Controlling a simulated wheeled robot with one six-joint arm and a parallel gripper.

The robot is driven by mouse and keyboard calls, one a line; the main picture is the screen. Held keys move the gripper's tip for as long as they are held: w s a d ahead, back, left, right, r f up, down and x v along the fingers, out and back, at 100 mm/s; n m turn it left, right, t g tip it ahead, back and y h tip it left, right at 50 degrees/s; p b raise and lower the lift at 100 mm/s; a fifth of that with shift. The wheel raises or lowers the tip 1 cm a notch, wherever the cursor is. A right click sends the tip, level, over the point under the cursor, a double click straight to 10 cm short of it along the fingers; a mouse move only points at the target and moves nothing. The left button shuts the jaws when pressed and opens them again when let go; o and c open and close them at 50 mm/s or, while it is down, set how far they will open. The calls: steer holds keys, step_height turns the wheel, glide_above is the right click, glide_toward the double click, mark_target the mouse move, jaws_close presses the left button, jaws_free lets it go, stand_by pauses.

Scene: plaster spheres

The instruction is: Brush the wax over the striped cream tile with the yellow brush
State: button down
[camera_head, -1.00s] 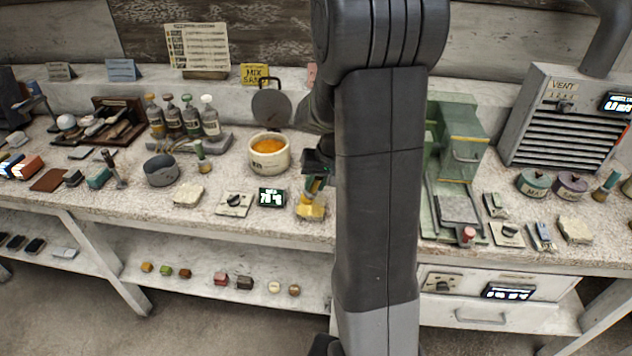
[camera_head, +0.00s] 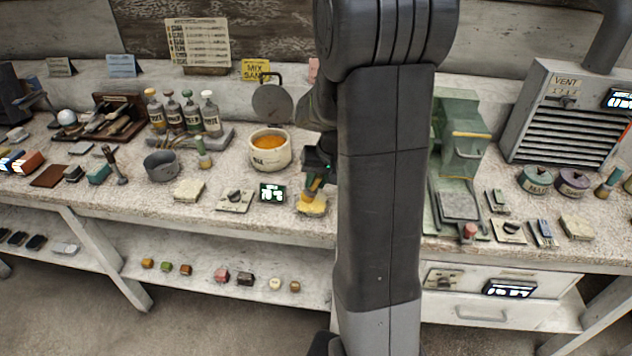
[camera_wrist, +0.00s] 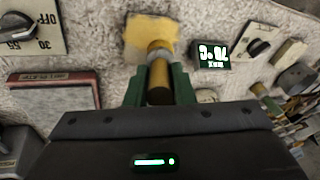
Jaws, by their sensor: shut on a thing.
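My gripper (camera_wrist: 158,78) is shut on the yellow brush (camera_wrist: 158,62), with a green finger on each side of its handle. In the head view my gripper (camera_head: 318,178) is at the bench's front edge, left of my arm, with the brush tilted and its head down at the tile. The tile (camera_wrist: 138,30) lies flat under the brush head and looks yellow; its stripes cannot be made out. It also shows in the head view (camera_head: 312,208). The wax pot (camera_head: 270,162), cream with orange wax, stands behind. The bristles are mostly hidden in both views.
A lit display (camera_head: 271,193) and a dial plate (camera_head: 235,201) lie left of the tile. A pale tile (camera_head: 188,190) and a grey bowl (camera_head: 161,167) are farther left. A green machine (camera_head: 460,150) stands to the right, past my arm.

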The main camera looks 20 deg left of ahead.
steer(key=shift+w+a, duration=0.15)
steer(key=shift+w, duration=0.5)
steer(key=shift+w+a, duration=0.15)
steer(key=shift+w, duration=0.5)
steer(key=shift+s+d+b, duration=0.2)
steer(key=shift+s+d, duration=0.05)
steer(key=shift+s, duration=0.7)
steer(key=shift+s+d+b, duration=0.2)
steer(key=shift+s, duration=0.7)
steer(key=shift+w+a, duration=0.25)
steer(key=shift+w, duration=0.7)
steer(key=shift+w+a, duration=0.2)
steer(key=shift+w, duration=0.75)
steer(key=shift+s+r, duration=0.1)
steer(key=shift+s+d+r+p, duration=0.25)
steer(key=shift+s+r+p, duration=0.25)
steer(key=shift+s+r, duration=0.3)
steer(key=shift+f, duration=0.15)
steer(key=shift+f+b, duration=0.45)
steer(key=shift+f, duration=0.05)
